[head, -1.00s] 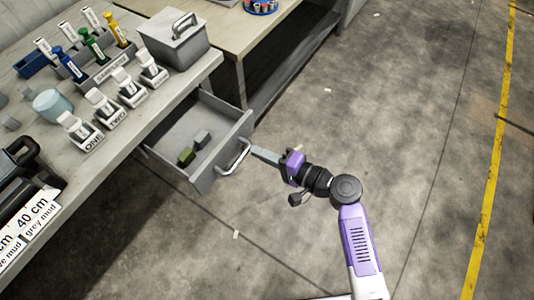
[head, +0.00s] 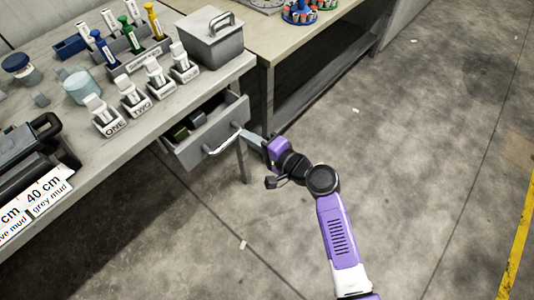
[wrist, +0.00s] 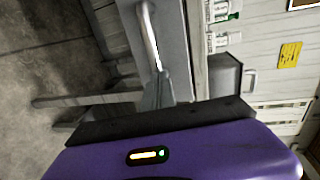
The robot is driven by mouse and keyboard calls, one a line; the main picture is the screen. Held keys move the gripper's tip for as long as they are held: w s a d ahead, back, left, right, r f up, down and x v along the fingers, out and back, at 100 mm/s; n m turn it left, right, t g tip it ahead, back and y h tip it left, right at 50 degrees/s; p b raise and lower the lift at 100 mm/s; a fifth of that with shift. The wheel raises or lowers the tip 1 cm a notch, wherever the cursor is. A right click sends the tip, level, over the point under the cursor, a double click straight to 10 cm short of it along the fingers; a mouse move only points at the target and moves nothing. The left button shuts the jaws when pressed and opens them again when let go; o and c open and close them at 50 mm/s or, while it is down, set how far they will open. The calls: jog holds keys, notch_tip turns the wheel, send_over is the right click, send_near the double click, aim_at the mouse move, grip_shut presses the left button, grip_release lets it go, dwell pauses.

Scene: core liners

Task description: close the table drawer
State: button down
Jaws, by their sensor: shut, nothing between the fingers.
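The grey table drawer (head: 207,134) is partly open under the front edge of the table (head: 140,122). Part of its inside shows, with a dark green block and a grey block in it. Its curved metal handle (head: 222,143) is on the front panel. My gripper (head: 246,135) is shut and empty, with its fingertips at the right part of the handle. In the wrist view, the shut fingers (wrist: 157,92) point at the drawer front beside the handle (wrist: 150,35); I cannot tell for sure whether they touch.
The table top holds a lidded grey box (head: 210,37), labelled stands (head: 133,97), a pale blue jar (head: 81,86) and a black case (head: 35,140). A second table (head: 262,38) stands at the right.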

aim_at(228, 123)
jog(key=x, duration=0.2)
jog(key=b+x, duration=0.1)
jog(key=x, duration=0.1)
jog(key=r+b+x, duration=0.1)
jog(key=x, duration=0.2)
jog(key=shift+a, duration=0.2)
jog(key=shift+w+a+r+b, duration=0.1)
jog(key=shift+w+a+b, duration=0.15)
jog(key=shift+b, duration=0.05)
jog(key=shift+w+a+r, duration=0.1)
jog(key=shift+r, duration=0.1)
jog(key=shift+a, duration=0.1)
